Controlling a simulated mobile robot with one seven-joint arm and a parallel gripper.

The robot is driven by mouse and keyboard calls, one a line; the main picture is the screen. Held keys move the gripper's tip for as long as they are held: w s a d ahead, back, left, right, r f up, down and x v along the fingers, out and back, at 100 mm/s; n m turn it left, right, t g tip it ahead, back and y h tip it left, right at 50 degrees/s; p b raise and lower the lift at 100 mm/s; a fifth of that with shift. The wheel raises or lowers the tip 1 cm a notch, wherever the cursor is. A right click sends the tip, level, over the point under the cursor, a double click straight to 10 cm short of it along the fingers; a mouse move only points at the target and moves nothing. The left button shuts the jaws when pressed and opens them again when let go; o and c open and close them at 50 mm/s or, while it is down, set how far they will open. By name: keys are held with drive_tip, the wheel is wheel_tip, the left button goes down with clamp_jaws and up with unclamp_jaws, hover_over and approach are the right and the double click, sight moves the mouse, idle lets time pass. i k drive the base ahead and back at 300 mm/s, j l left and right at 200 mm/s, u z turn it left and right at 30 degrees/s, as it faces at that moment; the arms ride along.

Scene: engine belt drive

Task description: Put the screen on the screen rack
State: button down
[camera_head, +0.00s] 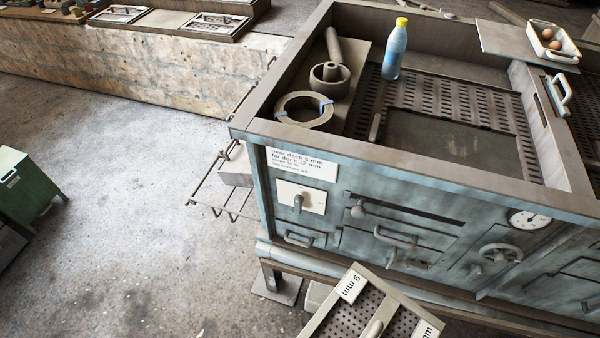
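A framed perforated screen (346,314) shows at the bottom edge, in front of the machine. It has a pale frame, a "9 mm" label at its upper left corner and another partly cut-off "mm" label at right. A pale bar-like piece lies over its holes; its lower part is cut off by the picture edge. I cannot tell what the screen rests on. A wire rack with prongs (214,207) juts from the machine's left side; I cannot tell if it is the screen rack. My gripper is not in view.
The blue-grey machine (400,190) has slotted decks inside. A bottle (395,50), a ring (304,110) and a round cup-like part (329,76) stand on it. An egg tray (553,42) sits at upper right. A green cabinet (25,185) stands left; the floor between is clear.

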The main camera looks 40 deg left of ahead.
sight(165, 20)
drive_tip(key=j+u, duration=0.1)
drive_tip(key=u, duration=2.2)
drive_tip(key=i+u, duration=0.2)
drive_tip(key=i, duration=3.9)
drive_tip(key=i+j, duration=0.1)
drive_tip(key=i, duration=2.8)
drive_tip(key=i+l+z, duration=0.2)
drive_tip(key=z, duration=0.95)
